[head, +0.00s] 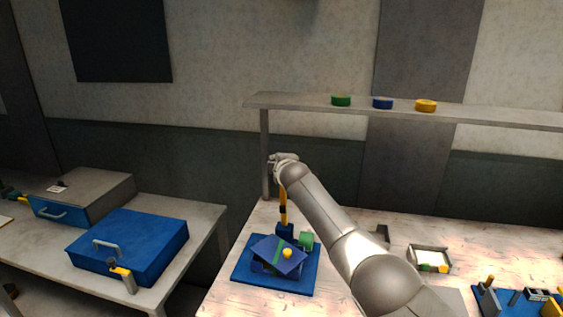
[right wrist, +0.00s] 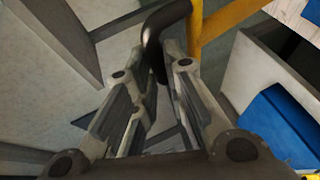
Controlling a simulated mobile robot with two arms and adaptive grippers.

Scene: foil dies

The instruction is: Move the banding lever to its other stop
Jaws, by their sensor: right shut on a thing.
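The banding lever (head: 284,207) is a yellow bar that rises almost upright from the back of a blue press (head: 240,274) on the right-hand table. Its yellow bar (right wrist: 222,26) and curved black handle (right wrist: 160,28) show in the right wrist view. My right gripper (head: 281,159) is at the lever's top end. In the right wrist view its fingers (right wrist: 158,90) are shut on the black handle. The gripper hides the lever's top in the head view. My left gripper is in neither view.
A tilted blue block (head: 270,250) with a green band and a yellow knob (head: 287,253) sits on the press, beside a green block (head: 306,239). A shelf (head: 300,100) with three coloured rings runs behind. A small tray (head: 416,254) stands to the right. A blue case (head: 140,240) is on the left table.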

